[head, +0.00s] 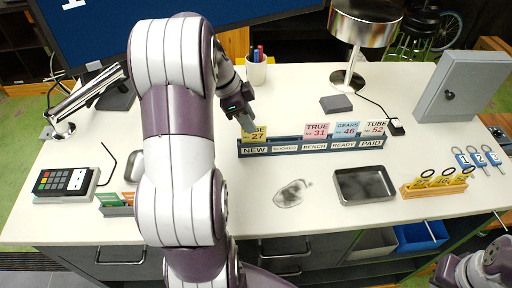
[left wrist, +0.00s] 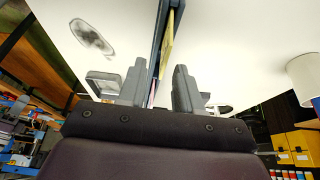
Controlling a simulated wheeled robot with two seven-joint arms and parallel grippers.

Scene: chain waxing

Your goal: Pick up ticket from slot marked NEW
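The yellow ticket (head: 257,134), numbered 27, stands upright in the slot marked NEW at the left end of the dark ticket rack (head: 300,151). My left gripper (head: 246,122) is just above and behind this ticket and partly hides its top left. In the left wrist view the left gripper (left wrist: 160,72) is open, its two grey fingers apart. The yellow ticket (left wrist: 167,45) appears nearly edge-on beyond the fingertips, in line with the gap. I cannot tell whether the fingers overlap it. Part of my right arm shows at the lower right, but its gripper is out of frame.
Other tickets stand in the rack: TRUE 31 (head: 316,131), GEARS 46 (head: 347,130) and TUBE 52 (head: 376,128). A pen cup (head: 257,71) and a lamp (head: 362,25) stand behind. A metal tray (head: 364,184) lies in front. The white counter between is mostly clear.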

